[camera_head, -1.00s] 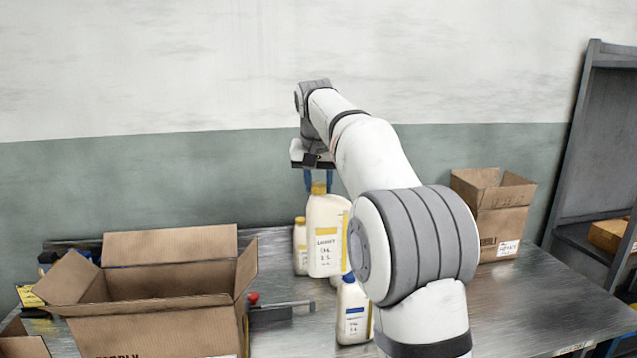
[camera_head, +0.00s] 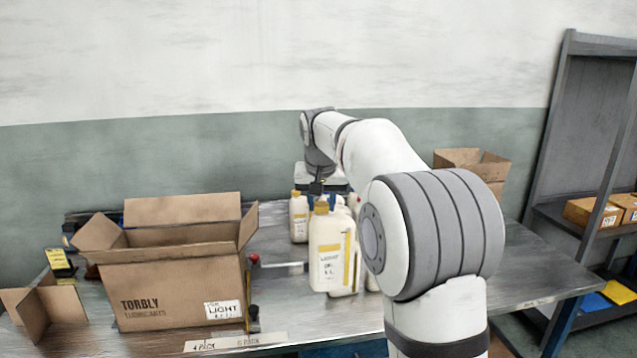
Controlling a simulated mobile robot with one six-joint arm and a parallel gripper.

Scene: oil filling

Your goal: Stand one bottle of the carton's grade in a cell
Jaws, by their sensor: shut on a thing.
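My gripper (camera_head: 322,200) points down with its blue fingers shut on the yellow cap of a white bottle (camera_head: 327,262). This bottle is upright, with a yellow-banded label that seems to read LIGHT. It is to the right of the open carton (camera_head: 160,290), apart from it. I cannot tell how far it is above the table. The carton is marked TORBLY, with a white LIGHT tag (camera_head: 223,310); its inside and cells are hidden. A smaller yellow-capped bottle (camera_head: 299,218) stands behind, to the left. More bottles are partly hidden behind the held one and my arm.
A cardboard divider (camera_head: 42,308) stands left of the carton. A red-knobbed tool (camera_head: 254,260) lies close to the carton's right side. Another open carton (camera_head: 470,165) is at the back right. A shelf rack (camera_head: 570,215) stands at far right. The table's right part (camera_head: 530,265) is clear.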

